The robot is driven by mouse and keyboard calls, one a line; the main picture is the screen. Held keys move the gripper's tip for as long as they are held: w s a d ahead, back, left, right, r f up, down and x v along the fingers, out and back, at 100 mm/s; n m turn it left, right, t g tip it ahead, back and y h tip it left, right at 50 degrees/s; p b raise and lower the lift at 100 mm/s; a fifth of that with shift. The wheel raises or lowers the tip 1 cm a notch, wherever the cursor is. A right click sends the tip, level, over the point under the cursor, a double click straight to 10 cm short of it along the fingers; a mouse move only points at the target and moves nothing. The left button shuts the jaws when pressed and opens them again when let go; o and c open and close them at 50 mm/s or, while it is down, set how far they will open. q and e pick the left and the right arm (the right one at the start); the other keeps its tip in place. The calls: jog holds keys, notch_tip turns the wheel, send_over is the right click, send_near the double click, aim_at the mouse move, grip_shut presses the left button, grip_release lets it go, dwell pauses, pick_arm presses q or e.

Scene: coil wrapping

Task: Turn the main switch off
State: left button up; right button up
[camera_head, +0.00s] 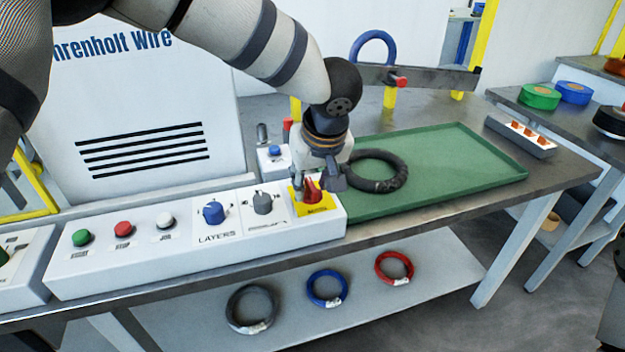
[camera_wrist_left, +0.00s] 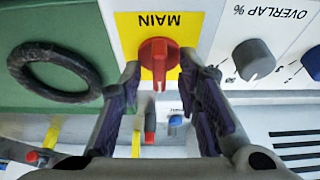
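The red main switch (camera_head: 311,191) sits on a yellow plate (camera_head: 317,209) at the right end of the white control panel. In the left wrist view the red switch (camera_wrist_left: 158,55) appears under the upside-down label "MAIN", its grip ridge running up and down the picture. My left gripper (camera_head: 316,184) is over the switch, pointing down. In the left wrist view my left gripper (camera_wrist_left: 160,66) is open, with one finger on each side of the knob. Gaps seem to show between fingers and knob; contact is hard to tell. My right gripper is not in view.
Blue (camera_head: 214,212) and grey (camera_head: 263,203) knobs and several buttons sit left of the switch. A green tray (camera_head: 450,190) holding a black coil (camera_head: 392,184) lies to the right. A blue-button box (camera_head: 274,162) stands behind. Several coils lie on the lower shelf.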

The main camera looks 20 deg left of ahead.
pick_arm(q)
grip_shut()
dwell(0.3)
jog(key=n+g+y, duration=0.1)
jog(key=n, duration=0.3)
jog(key=shift+w+d+f, duration=0.1)
jog(key=n+g+b, duration=0.1)
jog(key=n, duration=0.2)
jog(key=shift+n+g+y, duration=0.3)
jog(key=n+g, duration=0.1)
jog(key=n, duration=0.1)
jog(key=n+g+b, duration=0.1)
jog(key=n, duration=0.2)
jog(key=shift+w+f, duration=0.15)
jog(key=shift+w, duration=0.05)
jog(key=n+g, duration=0.1)
jog(key=n, duration=0.1)
jog(key=n+b, duration=0.1)
jog(key=n, duration=0.2)
jog(key=shift+w+g, duration=0.1)
jog(key=shift+g, duration=0.3)
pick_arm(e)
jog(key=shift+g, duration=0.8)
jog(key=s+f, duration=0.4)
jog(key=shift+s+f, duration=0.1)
pick_arm(q)
jog(key=shift+r+n+b, duration=0.2)
jog(key=shift+n+b, duration=0.1)
